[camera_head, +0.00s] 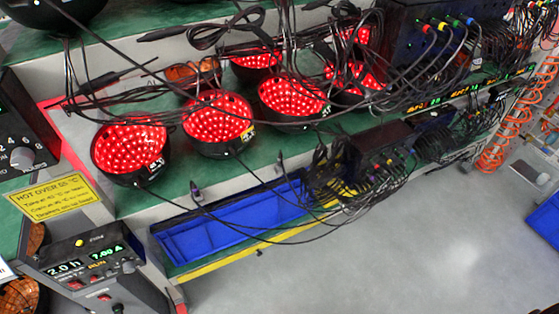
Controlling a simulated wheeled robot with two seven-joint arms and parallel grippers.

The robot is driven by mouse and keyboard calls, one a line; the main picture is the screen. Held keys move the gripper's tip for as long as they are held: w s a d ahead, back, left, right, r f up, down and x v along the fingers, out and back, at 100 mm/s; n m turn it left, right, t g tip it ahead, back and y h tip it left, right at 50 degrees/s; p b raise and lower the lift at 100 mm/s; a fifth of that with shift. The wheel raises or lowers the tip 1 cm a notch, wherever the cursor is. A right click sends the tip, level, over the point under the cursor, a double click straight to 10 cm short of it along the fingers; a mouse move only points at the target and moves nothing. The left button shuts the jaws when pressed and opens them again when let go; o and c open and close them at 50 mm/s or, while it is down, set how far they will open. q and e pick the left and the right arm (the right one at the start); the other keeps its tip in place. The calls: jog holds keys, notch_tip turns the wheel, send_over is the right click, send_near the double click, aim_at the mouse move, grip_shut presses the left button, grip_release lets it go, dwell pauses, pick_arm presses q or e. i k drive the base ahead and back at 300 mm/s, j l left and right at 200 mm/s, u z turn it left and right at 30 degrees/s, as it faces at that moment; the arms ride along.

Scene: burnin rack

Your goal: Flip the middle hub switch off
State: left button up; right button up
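No gripper of mine shows in the head view. A dark box with several coloured plugs and black cables (380,150) sits at the front edge of the rack, right of centre. A larger dark unit (405,30) with coloured plugs stands behind it at the upper right. I cannot tell which of these, if either, is the hub. No middle hub switch can be made out; cables cover much of both boxes.
Several lamps with lit red faces (130,148) stand on the green shelf among loose black cables. A blue bin (232,228) lies below. A power supply with green digits (92,262) is at lower left, near a yellow hot-surface sign (55,198). Grey floor (400,255) is clear at lower right.

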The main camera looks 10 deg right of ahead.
aim_at(77, 285)
jog(key=j+u, duration=0.25)
jog(key=u, duration=0.25)
jog(key=j+u, duration=0.3)
jog(key=u, duration=0.2)
jog(key=k, duration=0.05)
